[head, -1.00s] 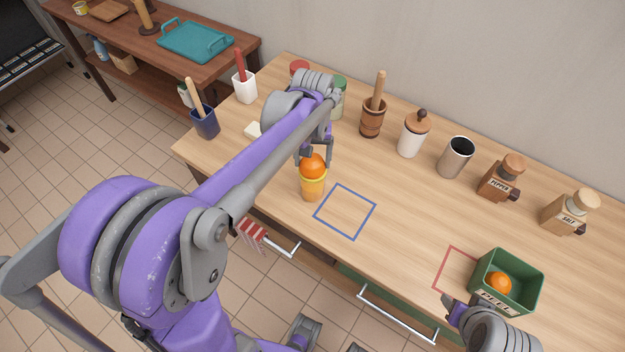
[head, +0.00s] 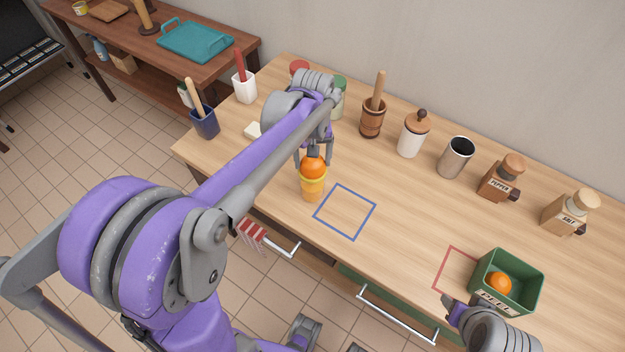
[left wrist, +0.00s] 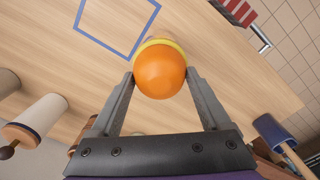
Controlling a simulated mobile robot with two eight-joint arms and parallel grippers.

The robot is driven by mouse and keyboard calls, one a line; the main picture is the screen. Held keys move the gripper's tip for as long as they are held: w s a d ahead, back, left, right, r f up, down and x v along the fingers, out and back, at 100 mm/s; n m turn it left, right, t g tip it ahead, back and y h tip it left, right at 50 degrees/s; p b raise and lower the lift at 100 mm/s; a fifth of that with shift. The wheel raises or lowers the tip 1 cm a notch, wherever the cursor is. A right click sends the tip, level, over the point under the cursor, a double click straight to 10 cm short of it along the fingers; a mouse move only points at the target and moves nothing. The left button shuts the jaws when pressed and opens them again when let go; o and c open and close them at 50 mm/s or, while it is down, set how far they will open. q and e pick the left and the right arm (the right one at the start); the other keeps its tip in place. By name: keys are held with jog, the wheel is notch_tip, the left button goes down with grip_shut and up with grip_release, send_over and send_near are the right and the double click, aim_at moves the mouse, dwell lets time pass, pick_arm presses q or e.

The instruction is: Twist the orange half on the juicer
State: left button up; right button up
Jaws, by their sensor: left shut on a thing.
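The juicer (head: 312,191), an orange-yellow cup with a yellow rim, stands upright on the table left of the blue square outline. The orange half (head: 313,167) sits on top of it, domed side up. My left gripper (head: 314,159) reaches down from above and is shut on the orange half. In the left wrist view the fingers (left wrist: 160,77) flank the orange half (left wrist: 160,73), and the juicer's yellow rim (left wrist: 163,43) shows just beyond it. The cone inside is hidden. My right gripper (head: 455,306) is low at the right, by the green box; its jaw state is unclear.
The blue square outline (head: 345,211) is empty. A green PEEL box (head: 519,262) holds an orange piece (head: 498,283), next to a red outline (head: 447,270). A mortar (head: 372,119), white jar (head: 411,138), metal cup (head: 456,158) and mills line the back.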

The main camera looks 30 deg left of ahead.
pick_arm(q)
jog(key=m, duration=0.6)
jog(key=n, duration=0.4)
dwell(0.3)
jog(key=n, duration=0.4)
jog(key=shift+n, duration=0.3)
jog(key=m, duration=0.4)
jog(key=shift+m, duration=0.4)
jog(key=m, duration=0.4)
jog(key=n, duration=0.4)
